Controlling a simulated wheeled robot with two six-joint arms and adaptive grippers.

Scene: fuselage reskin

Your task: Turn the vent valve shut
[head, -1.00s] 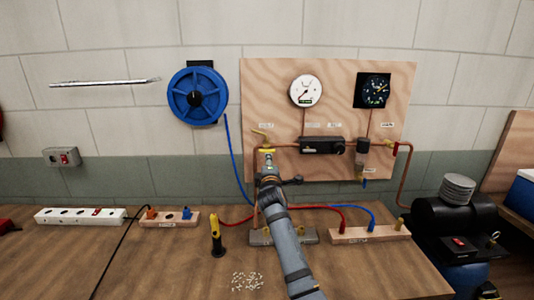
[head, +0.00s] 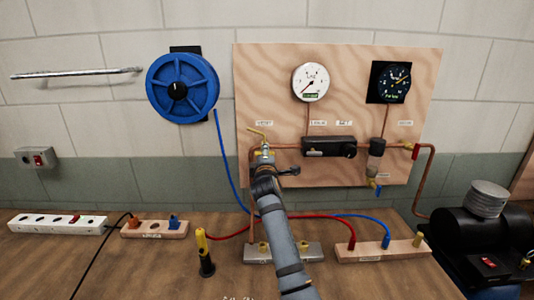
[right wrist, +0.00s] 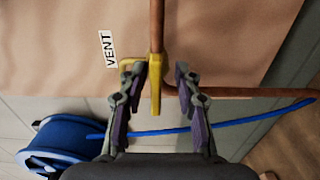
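The vent valve has a yellow lever (head: 257,132) and sits at the left end of the copper pipe on the plywood panel (head: 275,80). My right gripper (head: 265,157) is at the valve, just below the lever, and hides part of it in the head view. In the right wrist view, my right gripper (right wrist: 162,78) is open, with a finger on each side of a yellow valve part (right wrist: 155,88). The left finger is close to it; I cannot tell whether they touch. The VENT label (right wrist: 107,48) is beside it. My left gripper is not in view.
A blue hose reel (head: 183,88) hangs left of the panel. A white gauge (head: 311,82) and a black dial (head: 388,82) are on the panel. A yellow-and-black tool (head: 204,252) stands on the bench. Red and blue leads lie near my right arm.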

